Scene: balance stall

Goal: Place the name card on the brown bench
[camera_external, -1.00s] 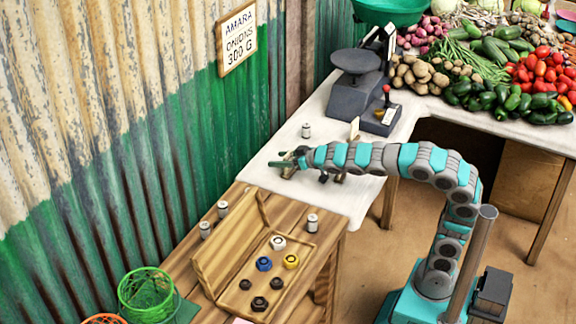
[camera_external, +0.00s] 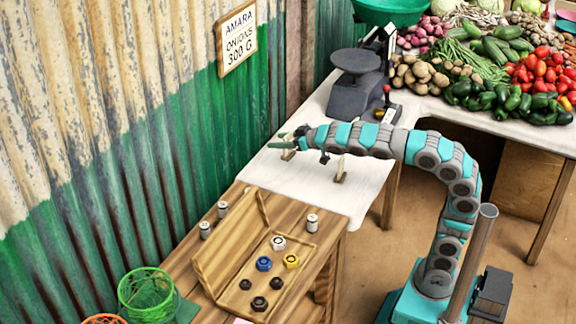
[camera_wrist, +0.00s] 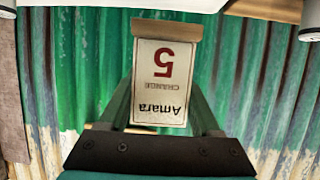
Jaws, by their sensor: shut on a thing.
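My gripper (camera_external: 297,140) is shut on the name card (camera_wrist: 160,75). In the wrist view the card is white, reads "Amara", "CHANGE" and a red 5 upside down, and has a wooden base strip at the top. The two fingers grip its sides. In the external view the card is small, and only its tan base (camera_external: 288,154) shows clearly under the fingers, near the left edge of the white table (camera_external: 300,180). I cannot tell how high it is. The brown bench (camera_external: 182,268) stands at the lower left, in front of that table.
A wooden tray (camera_external: 228,240) with several nuts covers much of the bench. White canisters (camera_external: 205,230) (camera_external: 312,222) stand around it, and a green basket (camera_external: 146,294) is at the front left. Another small card (camera_external: 340,170) and a scale (camera_external: 356,80) stand on the white table.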

